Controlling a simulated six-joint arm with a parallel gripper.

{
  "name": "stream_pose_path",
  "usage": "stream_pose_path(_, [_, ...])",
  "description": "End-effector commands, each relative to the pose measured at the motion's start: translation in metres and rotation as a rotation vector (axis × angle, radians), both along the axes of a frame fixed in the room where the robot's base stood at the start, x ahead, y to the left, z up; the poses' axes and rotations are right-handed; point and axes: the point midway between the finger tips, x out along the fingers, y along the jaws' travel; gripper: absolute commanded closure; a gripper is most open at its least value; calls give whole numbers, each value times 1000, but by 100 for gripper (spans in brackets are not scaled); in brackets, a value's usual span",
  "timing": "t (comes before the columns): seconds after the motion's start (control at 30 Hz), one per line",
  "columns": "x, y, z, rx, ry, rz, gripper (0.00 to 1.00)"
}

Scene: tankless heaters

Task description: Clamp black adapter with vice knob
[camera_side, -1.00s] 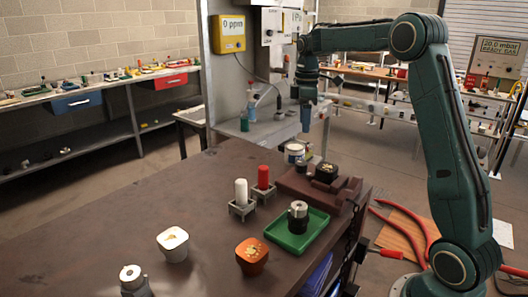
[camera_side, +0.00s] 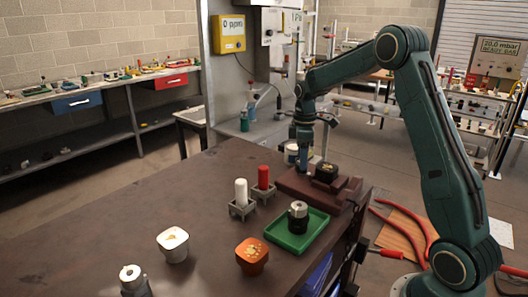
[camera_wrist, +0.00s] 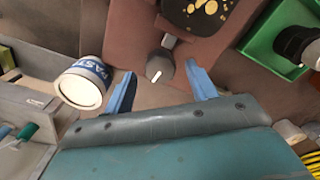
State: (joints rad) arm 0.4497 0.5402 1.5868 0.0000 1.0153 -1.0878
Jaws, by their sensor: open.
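The brown vice (camera_side: 343,205) stands at the table's far right corner; it also shows in the wrist view (camera_wrist: 120,25). The black adapter (camera_side: 327,170), a dark piece with gold flecks on top, sits at the vice jaws. It shows at the top edge of the wrist view (camera_wrist: 205,10), partly cut off. The grey vice knob (camera_wrist: 160,68) sticks out of the vice on a short shaft. My gripper (camera_wrist: 162,88) is open and empty, its blue fingers to the left and right of the knob. I cannot tell how far apart in height they are. In the side view my gripper (camera_side: 304,163) is low behind the vice.
A white paste jar (camera_wrist: 82,85) stands close to the left finger. A green tray (camera_side: 285,240) with a black and silver part (camera_side: 298,216) lies near the vice. White (camera_side: 240,192) and red (camera_side: 263,178) sticks stand in holders. The table's left middle is clear.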

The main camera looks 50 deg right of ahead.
Motion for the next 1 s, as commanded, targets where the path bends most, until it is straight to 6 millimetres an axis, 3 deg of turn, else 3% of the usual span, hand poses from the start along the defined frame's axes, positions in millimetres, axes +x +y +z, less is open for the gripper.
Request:
stream_pose_path(0.2, [0,0,-16,0,0,0,43])
stream_pose_path(0.53, [0,0,-18,-1,-1,0,43])
stream_pose_path(0.57, [0,0,-18,-1,-1,0,45])
stream_pose_path(0.7, [0,0,-18,-1,-1,0,73])
stream_pose_path(0.8, [0,0,-18,-1,-1,0,88])
stream_pose_path(1.0, [0,0,-18,-1,-1,-7,88])
